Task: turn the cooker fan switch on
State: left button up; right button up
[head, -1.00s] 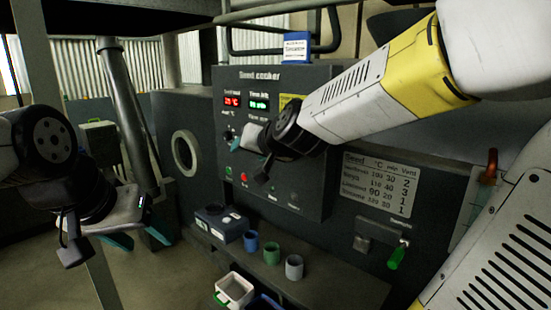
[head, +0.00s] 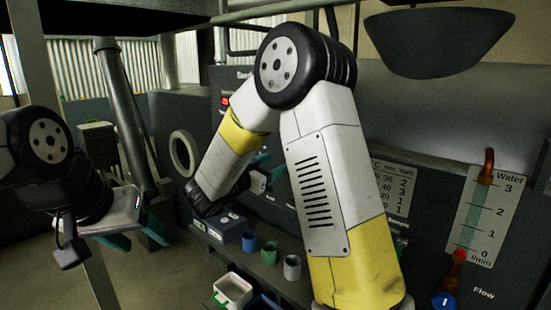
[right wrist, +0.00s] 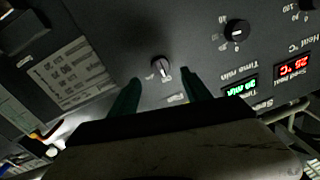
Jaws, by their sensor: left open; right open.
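The seed cooker's dark control panel (right wrist: 205,50) fills much of the right wrist view, seen upside down. A small dark knob with a pale pointer mark (right wrist: 161,68) sits on it, with small labels beside it; I take it as the fan switch. My right gripper (right wrist: 160,77) is open, its two teal fingers apart on either side of the knob in that view; contact cannot be told. In the head view my right gripper (head: 270,172) is at the panel, and my arm hides most of the panel and the switch. My left gripper (head: 137,235) is open and empty, away from the panel.
A larger time knob (right wrist: 236,31) and lit displays (right wrist: 292,68) are near the gripper. Below the panel, a ledge holds a dark box (head: 228,229) and several cups (head: 270,253). A water gauge (head: 487,215) stands at right.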

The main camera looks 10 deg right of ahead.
jog(key=x, duration=0.6)
jog(key=shift+w+d, duration=0.2)
jog(key=shift+w, duration=0.05)
grip_shut()
